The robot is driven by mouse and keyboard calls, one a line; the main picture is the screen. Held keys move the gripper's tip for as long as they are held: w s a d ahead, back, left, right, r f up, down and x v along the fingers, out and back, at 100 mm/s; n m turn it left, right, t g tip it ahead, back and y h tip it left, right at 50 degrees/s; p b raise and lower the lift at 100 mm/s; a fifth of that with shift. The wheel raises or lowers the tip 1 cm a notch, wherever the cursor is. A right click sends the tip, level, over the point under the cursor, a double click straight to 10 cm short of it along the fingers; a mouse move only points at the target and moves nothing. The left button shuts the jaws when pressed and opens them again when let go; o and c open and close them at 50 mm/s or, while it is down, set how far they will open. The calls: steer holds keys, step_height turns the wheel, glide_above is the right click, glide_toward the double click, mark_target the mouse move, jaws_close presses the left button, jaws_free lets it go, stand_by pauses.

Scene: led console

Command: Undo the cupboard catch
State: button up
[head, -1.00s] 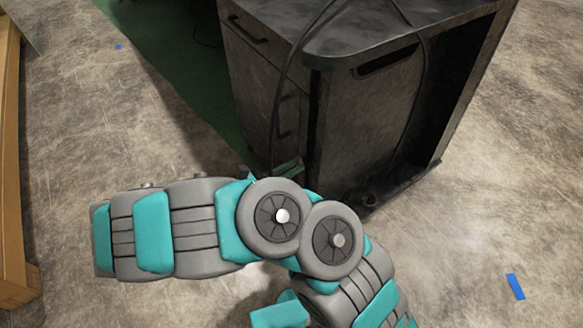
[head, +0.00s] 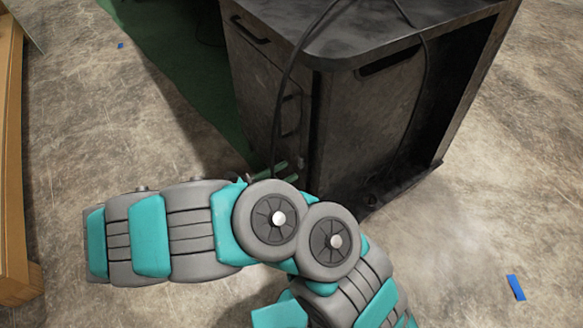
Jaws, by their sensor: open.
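The dark cupboard (head: 345,140) stands upright in the upper middle of the head view. Its left face has a bar handle (head: 250,30) near the top and a second handle (head: 290,115) lower down. A slot-like recess (head: 390,60) is near the top of its right face. I cannot make out a catch. My gripper (head: 287,167) shows only as small greenish tips just beyond my arm's wheel-like joints, by the cupboard's lower left face. It is open, and nothing shows between the tips. Most of it is hidden behind my arm, and I cannot tell whether it touches the cupboard.
Dark cables (head: 425,95) hang over the cupboard top and down its sides. A green floor strip (head: 190,75) runs along its left. A wooden edge (head: 12,200) stands at the far left. Blue tape (head: 516,287) marks the bare concrete floor at the right.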

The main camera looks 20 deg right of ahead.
steer(key=shift+v, duration=2.2)
steer(key=shift+a, duration=0.15)
